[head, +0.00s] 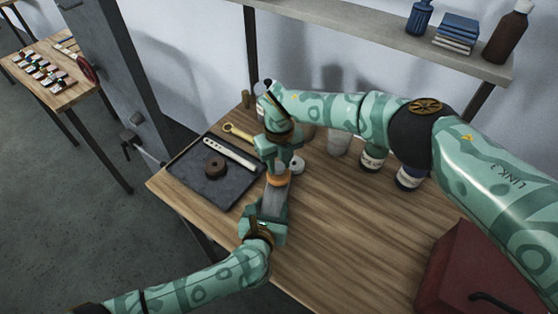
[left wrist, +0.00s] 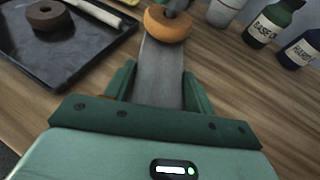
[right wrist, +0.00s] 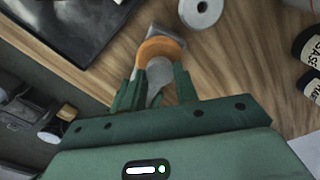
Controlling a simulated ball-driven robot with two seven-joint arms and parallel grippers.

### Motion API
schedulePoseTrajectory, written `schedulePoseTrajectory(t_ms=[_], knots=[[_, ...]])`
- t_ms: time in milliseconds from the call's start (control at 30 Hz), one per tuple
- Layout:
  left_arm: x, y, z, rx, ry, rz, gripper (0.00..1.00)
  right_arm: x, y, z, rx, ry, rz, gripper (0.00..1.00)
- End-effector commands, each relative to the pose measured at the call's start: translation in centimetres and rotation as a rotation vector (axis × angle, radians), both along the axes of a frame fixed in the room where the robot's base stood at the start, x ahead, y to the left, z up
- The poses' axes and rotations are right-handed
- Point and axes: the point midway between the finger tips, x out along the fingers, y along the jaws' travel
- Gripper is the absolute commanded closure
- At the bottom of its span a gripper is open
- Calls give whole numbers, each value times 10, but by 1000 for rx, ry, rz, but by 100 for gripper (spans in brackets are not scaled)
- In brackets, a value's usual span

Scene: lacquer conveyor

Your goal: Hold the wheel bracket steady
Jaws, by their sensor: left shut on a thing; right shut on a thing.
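The wheel bracket (head: 273,200) is a flat grey bar above the table; it also shows in the left wrist view (left wrist: 157,78). My left gripper (head: 268,214) is shut on it from below in the head picture, with a finger on each side. An orange wheel (head: 281,180) sits at the bracket's far end; it shows in the left wrist view (left wrist: 168,24) too. My right gripper (head: 280,166) comes in from the other side, shut on a grey pin (right wrist: 158,76) at the orange wheel. The fingers hide part of the pin, so its exact seating cannot be told.
A dark tray (head: 205,194) on the left holds a brown ring (head: 215,165) and a pale tool (head: 230,154). A yellow wrench (head: 238,131), a white roll (right wrist: 201,10) and labelled bottles (head: 372,160) stand behind. A red box (head: 478,268) is at right. The front middle table is clear.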

Motion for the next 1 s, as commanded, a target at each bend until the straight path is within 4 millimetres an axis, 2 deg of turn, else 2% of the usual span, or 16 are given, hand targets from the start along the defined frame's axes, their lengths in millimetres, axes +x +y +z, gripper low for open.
schedulePoseTrajectory(t_ms=[433,467,567,667,767,1000], knots=[[0,0,-1,1,1,1,87,0,0,-10,0,0,1,92],[0,0,-1,0,1,0,100,0,0,-10,0,0,1,92],[0,0,-1,0,1,0,100,0,0,-10,0,0,-32,92],[0,0,-1,1,1,1,100,0,0,-10,0,0,-186,92],[0,0,-1,1,1,1,100,0,1,-10,0,1,-472,92],[0,0,-1,1,2,1,100,1,2,-10,1,0,-1272,92]])
